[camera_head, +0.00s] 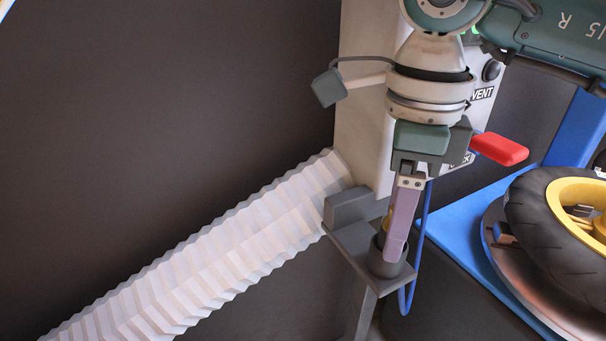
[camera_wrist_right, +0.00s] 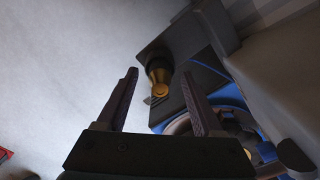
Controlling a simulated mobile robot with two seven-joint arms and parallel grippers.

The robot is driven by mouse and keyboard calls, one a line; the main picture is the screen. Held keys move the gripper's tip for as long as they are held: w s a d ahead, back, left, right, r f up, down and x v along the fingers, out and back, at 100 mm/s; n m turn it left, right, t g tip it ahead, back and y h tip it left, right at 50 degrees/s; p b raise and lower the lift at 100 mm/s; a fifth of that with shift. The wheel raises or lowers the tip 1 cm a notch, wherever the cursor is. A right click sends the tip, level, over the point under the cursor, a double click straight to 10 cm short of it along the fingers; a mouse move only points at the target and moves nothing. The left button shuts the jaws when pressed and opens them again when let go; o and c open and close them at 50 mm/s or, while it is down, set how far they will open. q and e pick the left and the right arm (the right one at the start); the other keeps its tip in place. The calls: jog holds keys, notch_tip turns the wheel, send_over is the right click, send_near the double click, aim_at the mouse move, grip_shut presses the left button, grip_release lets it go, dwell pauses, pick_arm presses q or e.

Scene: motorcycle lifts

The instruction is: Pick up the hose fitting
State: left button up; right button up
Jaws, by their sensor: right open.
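The hose fitting is a small brass-coloured piece (camera_wrist_right: 160,86) seen between the fingers in the right wrist view. In the head view only a sliver of brass (camera_head: 387,215) shows beside my finger, above a dark round cup (camera_head: 390,263) on a grey bracket. My right gripper (camera_head: 397,245) points down at the cup, its finger hiding most of the fitting. In the wrist view the right gripper (camera_wrist_right: 160,74) is open, one finger on each side of the fitting; I cannot tell if either touches it. My left gripper is not in view.
A pale box (camera_head: 362,120) with a red lever (camera_head: 499,149) stands behind the gripper. A white corrugated duct (camera_head: 210,260) runs to the lower left. A blue hose (camera_head: 418,250) hangs beside the cup. A wheel (camera_head: 555,215) lies on the right, near the blue lift (camera_head: 470,238).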

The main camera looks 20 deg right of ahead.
grip_shut()
dwell(0.5)
